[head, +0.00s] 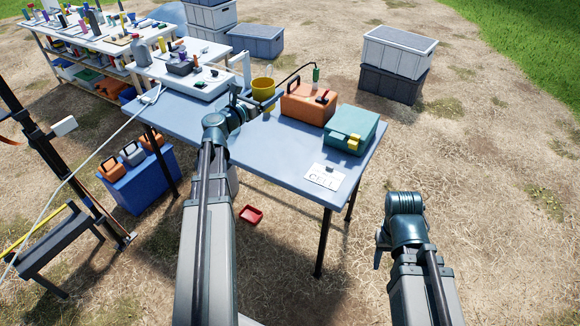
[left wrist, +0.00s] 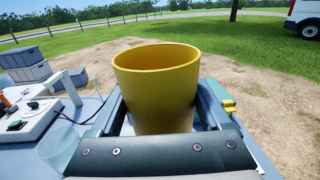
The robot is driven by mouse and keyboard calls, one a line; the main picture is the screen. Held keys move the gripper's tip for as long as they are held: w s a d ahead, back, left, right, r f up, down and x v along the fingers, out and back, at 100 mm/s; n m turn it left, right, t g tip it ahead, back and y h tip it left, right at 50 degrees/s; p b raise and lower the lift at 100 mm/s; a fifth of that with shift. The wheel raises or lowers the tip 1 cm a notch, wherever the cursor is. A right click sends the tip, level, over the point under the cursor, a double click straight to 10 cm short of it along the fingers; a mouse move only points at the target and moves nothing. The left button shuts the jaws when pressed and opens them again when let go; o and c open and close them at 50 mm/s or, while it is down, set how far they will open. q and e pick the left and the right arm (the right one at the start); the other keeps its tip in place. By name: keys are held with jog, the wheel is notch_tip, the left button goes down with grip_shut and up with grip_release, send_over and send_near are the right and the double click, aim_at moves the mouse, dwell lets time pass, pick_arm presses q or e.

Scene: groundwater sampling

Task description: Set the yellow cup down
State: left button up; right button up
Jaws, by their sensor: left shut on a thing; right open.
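The yellow cup (head: 263,89) is upright over the far part of the blue table (head: 263,165) in the head view. It also fills the middle of the left wrist view (left wrist: 157,88), with its rim up. My left gripper (head: 250,101) is shut on the cup, with a jaw on each side of it. The cup's lower part is hidden, so I cannot tell whether its base touches the table. My right gripper (head: 379,252) is open and empty, off the table's right side, low in the head view; its fingers are mostly hidden.
An orange case (head: 305,104) and a teal case (head: 350,130) stand right of the cup. A white instrument panel (head: 196,85) is to its left, with a thin black cable curving behind the cup. A white card (head: 325,176) lies near the front corner. The table's front middle is clear.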

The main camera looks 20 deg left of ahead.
pick_arm(q)
jog(key=s+d+f+b, duration=0.2)
jog(key=f+b, duration=0.4)
jog(key=f, duration=0.1)
jog(key=s+d+f+y+b, duration=0.1)
jog(key=s+d+f+b, duration=0.1)
jog(key=f+b, duration=0.5)
jog(key=s+d+f+b, duration=0.2)
jog(key=s+f+b, duration=0.2)
jog(key=f+b, duration=0.2)
jog(key=shift+d+f+n+y, duration=0.3)
jog(key=shift+f+n, duration=0.1)
jog(key=shift+f, duration=0.55)
pick_arm(e)
notch_tip(320, 180, down, 22)
pick_arm(q)
jog(key=shift+w, duration=0.15)
